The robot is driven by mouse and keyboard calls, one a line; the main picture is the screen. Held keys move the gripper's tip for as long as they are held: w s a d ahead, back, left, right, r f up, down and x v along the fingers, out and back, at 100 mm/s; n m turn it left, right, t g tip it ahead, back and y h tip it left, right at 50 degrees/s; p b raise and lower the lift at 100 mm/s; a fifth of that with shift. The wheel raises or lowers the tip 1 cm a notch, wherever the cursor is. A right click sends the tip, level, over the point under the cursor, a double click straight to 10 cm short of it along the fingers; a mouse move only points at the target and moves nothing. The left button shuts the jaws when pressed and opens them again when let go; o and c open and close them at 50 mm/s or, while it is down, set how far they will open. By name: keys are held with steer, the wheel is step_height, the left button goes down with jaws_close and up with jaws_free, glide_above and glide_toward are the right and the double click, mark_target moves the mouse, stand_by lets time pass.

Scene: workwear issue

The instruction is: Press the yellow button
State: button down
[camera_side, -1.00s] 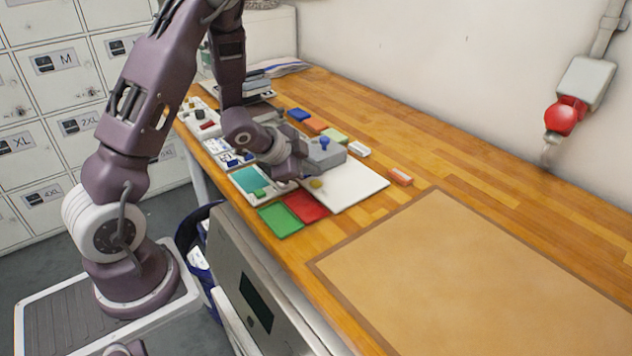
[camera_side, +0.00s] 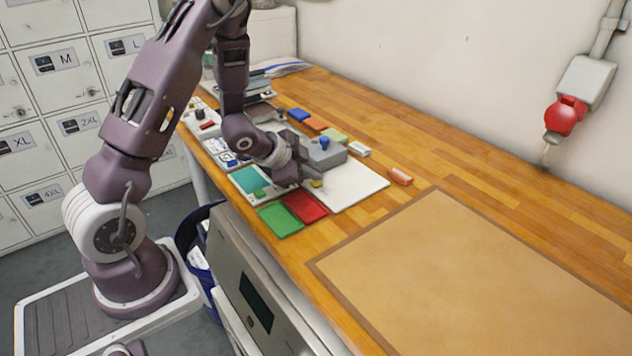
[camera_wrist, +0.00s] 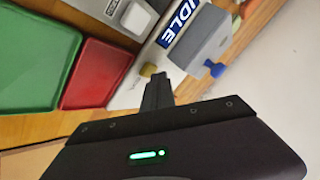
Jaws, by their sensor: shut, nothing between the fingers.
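The yellow button (camera_side: 316,183) is a small round yellow knob on the white board, beside a grey box. It also shows in the wrist view (camera_wrist: 148,70), just beyond the fingertips. My gripper (camera_side: 302,181) is low over the board, just left of the button in the side view. In the wrist view my gripper's fingers (camera_wrist: 158,80) are together and empty, their tips next to the button. I cannot tell whether they touch it.
A red tray (camera_side: 307,207) and a green tray (camera_side: 281,221) lie in front. The brown mat (camera_side: 480,270) is bare.

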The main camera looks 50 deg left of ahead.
mark_target(313, 183)
steer(key=shift+f, duration=0.35)
steer(key=shift+r, duration=0.2)
stand_by(0.4)
steer(key=shift+r, duration=0.7)
steer(key=shift+r, duration=2.55)
